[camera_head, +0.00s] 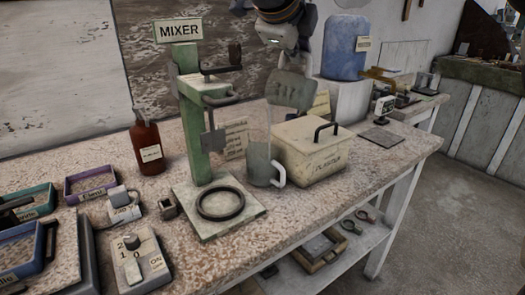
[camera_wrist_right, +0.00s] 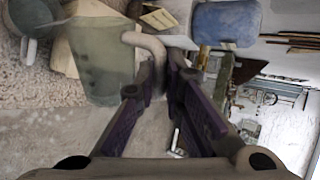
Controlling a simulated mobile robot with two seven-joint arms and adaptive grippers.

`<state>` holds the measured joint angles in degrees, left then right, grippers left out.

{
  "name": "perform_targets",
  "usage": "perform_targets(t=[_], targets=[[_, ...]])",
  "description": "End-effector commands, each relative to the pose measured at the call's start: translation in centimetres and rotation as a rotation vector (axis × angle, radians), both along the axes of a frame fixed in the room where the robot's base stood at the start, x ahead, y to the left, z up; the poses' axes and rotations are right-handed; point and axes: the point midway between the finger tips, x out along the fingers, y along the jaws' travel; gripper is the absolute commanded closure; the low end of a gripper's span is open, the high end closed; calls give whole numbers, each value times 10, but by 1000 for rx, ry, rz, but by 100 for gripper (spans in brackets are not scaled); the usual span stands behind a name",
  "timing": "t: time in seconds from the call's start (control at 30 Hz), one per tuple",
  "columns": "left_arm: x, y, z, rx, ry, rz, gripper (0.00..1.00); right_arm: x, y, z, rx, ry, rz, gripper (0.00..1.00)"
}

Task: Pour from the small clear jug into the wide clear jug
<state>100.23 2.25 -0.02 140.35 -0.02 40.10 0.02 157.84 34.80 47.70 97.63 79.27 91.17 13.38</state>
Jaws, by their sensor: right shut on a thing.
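The small clear jug (camera_head: 290,90) hangs above the bench, up and to the right of the wide clear jug. My right gripper (camera_head: 287,35) is above it, partly cut off by the top edge. In the right wrist view, my right gripper (camera_wrist_right: 167,72) is shut on the pale handle of the small clear jug (camera_wrist_right: 103,65). I cannot tell how far this jug is tilted or what it holds. The wide clear jug (camera_head: 260,165) stands upright on the bench, its white handle to the right and its lower part greyish. My left gripper is not in view.
The green mixer stand (camera_head: 192,120) is left of the wide jug. A lidded plaster box (camera_head: 310,155) stands close on its right. A red-brown bottle (camera_head: 147,145) and purple tray (camera_head: 90,184) are further left. Open bench lies in front.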

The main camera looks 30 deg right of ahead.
Motion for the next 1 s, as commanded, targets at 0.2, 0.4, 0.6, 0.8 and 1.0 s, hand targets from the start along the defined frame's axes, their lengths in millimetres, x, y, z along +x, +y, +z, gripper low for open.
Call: perform_targets(t=[0.2, 0.4, 0.6, 0.8, 1.0], targets=[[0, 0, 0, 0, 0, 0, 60, 0, 0, 1, 0, -2, 0, 100], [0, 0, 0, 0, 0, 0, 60, 6, 4, 4, -32, 45, -1, 100], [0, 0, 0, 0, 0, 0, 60, 9, 6, 5, -48, 76, -1, 100], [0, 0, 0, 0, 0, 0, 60, 8, 6, 5, -49, 75, 0, 100], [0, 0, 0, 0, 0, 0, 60, 8, 6, 5, -48, 74, 0, 100]])
